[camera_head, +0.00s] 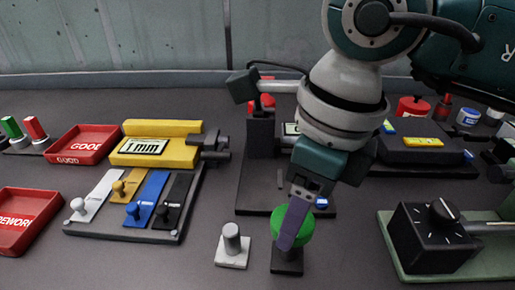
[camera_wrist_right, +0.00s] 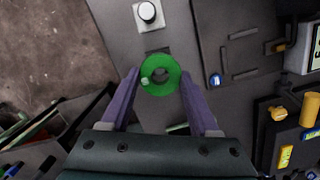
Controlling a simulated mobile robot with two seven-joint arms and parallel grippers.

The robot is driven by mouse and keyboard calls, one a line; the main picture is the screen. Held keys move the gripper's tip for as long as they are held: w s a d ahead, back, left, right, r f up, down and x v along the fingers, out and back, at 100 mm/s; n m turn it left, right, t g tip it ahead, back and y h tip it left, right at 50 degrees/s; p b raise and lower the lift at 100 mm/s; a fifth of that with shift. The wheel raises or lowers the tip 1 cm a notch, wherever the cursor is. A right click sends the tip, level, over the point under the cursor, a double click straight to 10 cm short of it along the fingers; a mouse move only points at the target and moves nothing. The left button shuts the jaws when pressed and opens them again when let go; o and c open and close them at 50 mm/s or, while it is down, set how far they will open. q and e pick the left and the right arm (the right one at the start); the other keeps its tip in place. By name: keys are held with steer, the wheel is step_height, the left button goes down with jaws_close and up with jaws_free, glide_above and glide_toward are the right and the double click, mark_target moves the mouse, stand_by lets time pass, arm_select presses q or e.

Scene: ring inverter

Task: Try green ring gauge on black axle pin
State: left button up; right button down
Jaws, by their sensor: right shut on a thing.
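The green ring gauge (camera_head: 307,232) is between the purple fingers of my right gripper (camera_head: 295,228), which is shut on it. In the wrist view the green ring (camera_wrist_right: 173,88) lies between the two fingertips (camera_wrist_right: 160,76), with its hole facing the camera. A black block (camera_head: 287,264), seemingly the base of the black axle pin, stands directly below the ring. The pin itself is hidden by ring and finger, so I cannot tell whether the ring is around it or above it. A grey pin on a white base (camera_head: 232,245) stands just left. My left gripper is not in view.
A rack of coloured gauges (camera_head: 127,234), a yellow 1 mm gauge (camera_head: 155,148) and red trays marked GOOD (camera_head: 80,145) and REWORK (camera_head: 22,215) are at left. A black dial box (camera_head: 432,238) stands at right. A dark fixture (camera_head: 258,190) is behind the ring.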

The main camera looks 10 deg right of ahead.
steer(key=shift+r+p, duration=1.15)
steer(key=shift+r, duration=0.55)
